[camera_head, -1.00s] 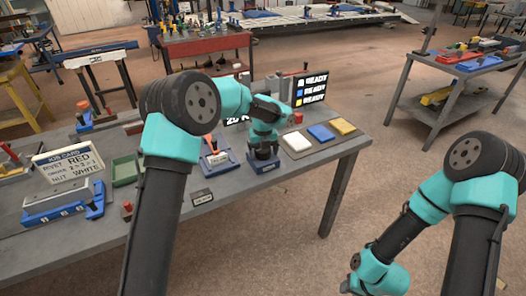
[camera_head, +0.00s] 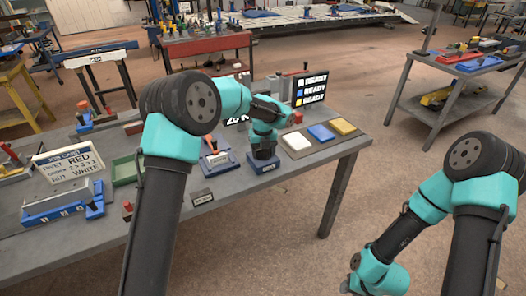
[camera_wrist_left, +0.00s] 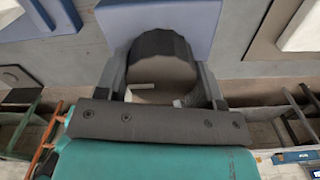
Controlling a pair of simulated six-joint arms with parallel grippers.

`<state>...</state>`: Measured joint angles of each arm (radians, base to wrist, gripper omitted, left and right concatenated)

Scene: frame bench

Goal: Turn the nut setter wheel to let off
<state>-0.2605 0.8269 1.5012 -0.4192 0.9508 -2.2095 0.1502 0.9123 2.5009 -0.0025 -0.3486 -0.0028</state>
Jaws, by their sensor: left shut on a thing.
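The nut setter wheel (camera_wrist_left: 160,48) is a dark, ribbed round knob in the left wrist view. It stands at a blue base (camera_wrist_left: 190,14), which also shows in the head view (camera_head: 265,167) near the front edge of the bench. My left gripper (camera_wrist_left: 162,78) is shut on the wheel, one finger on each side. In the head view my left gripper (camera_head: 263,153) points down over the base and hides the wheel. My right arm hangs at the lower right, away from the bench; its gripper is not in view.
White (camera_head: 296,141), blue (camera_head: 321,132) and yellow (camera_head: 342,126) pads lie right of the base. A screen (camera_head: 309,88) reading READY stands behind. A blue-based tool with an orange handle (camera_head: 209,140) is close on the left. A green tray (camera_head: 127,169) lies farther left.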

